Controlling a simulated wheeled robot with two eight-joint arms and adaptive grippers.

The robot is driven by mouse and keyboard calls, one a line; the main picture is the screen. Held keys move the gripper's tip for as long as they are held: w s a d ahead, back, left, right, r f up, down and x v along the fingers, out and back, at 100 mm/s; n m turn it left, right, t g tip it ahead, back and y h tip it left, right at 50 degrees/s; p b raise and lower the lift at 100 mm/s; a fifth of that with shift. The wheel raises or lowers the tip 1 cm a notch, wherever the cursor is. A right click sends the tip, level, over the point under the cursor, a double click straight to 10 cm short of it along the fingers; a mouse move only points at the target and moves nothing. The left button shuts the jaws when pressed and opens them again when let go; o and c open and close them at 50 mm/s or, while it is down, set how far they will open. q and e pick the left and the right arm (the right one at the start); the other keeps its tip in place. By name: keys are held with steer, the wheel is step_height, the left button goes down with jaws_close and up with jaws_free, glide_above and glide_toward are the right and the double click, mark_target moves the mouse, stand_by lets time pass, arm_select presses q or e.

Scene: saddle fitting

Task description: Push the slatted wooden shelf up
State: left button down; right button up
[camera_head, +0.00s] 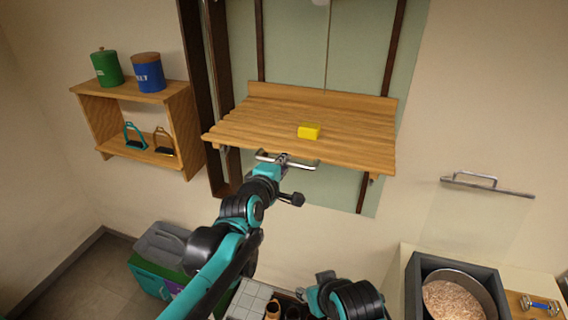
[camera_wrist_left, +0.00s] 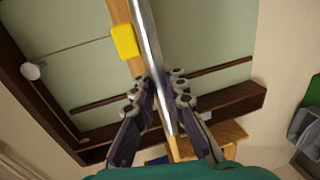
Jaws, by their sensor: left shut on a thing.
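The slatted wooden shelf (camera_head: 350,135) juts out from a pale green panel between dark uprights in the head view, with a raised strip along its back. A yellow block (camera_head: 309,131) rests on its slats. A metal bar handle (camera_head: 304,163) runs along the shelf's front edge. My left gripper (camera_head: 281,161) is at this front edge, shut on the bar. In the left wrist view its fingers (camera_wrist_left: 160,98) sit on both sides of the bar (camera_wrist_left: 147,40), with the yellow block (camera_wrist_left: 124,42) beyond. My right arm shows low in the head view; its fingers are not clear.
A wooden wall box (camera_head: 183,112) with green and blue canisters on top and stirrups inside hangs at left. A metal wall rail (camera_head: 487,186) is at right, above a dark bin of grain (camera_head: 416,290). A teal and grey case (camera_head: 150,276) stands on the floor.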

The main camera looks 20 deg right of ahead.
arm_select(q)
steer(key=shift+w+r, duration=0.1)
steer(key=shift+r, duration=0.2)
steer(key=c, duration=1.5)
jaws_free()
steer(key=shift+c, duration=0.2)
steer(key=v, duration=1.2)
steer(key=shift+f, duration=0.1)
steer(key=s+a+f+m+g+y+b, duration=0.2)
steer(key=s+a+f+b, duration=0.3)
steer(key=a+f+b, duration=0.4)
steer(key=s+a+f+m+g+y+b, duration=0.2)
steer(key=a+f+b, duration=0.7)
steer(key=f, duration=1.5)
steer(key=s+a+f+m+g+y+b, duration=0.2)
steer(key=s+a+f+m+y+b, duration=0.2)
steer(key=f, duration=1.2)
steer(key=s+a+m+b, duration=0.3)
steer(key=s+a+b, duration=0.2)
steer(key=a+b, duration=0.1)
steer(key=shift+a+f+y, duration=0.4)
steer(key=shift+a, duration=0.1)
